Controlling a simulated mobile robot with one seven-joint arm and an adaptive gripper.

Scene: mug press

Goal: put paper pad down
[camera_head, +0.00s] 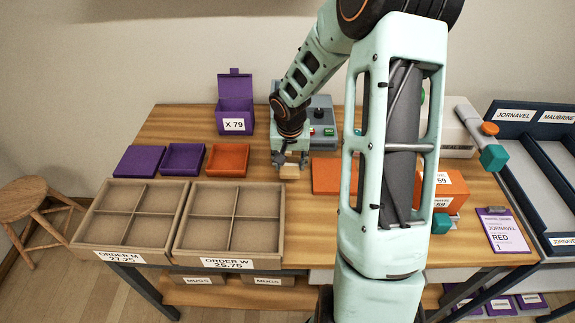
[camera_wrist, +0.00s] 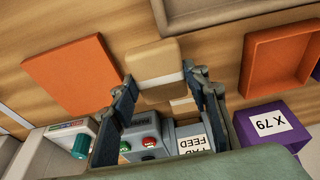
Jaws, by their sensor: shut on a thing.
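The paper pad (camera_wrist: 155,60) is a tan block with a white band. It sits between the fingertips of my gripper (camera_wrist: 162,80) in the wrist view. In the head view the pad (camera_head: 291,173) shows small below my gripper (camera_head: 289,158), over the wooden table. My gripper is shut on the pad. Whether the pad touches the table cannot be told. A smaller tan piece (camera_wrist: 184,104) shows between the fingers, by the grey machine labelled PAD FEED (camera_wrist: 193,138).
Orange panels (camera_head: 328,176) lie right of my gripper; an orange tray (camera_head: 228,160) and a purple tray (camera_head: 183,158) lie left. Two divided order trays (camera_head: 229,216) fill the front left. The purple X 79 box (camera_head: 235,105) stands behind. Bare wood surrounds the pad.

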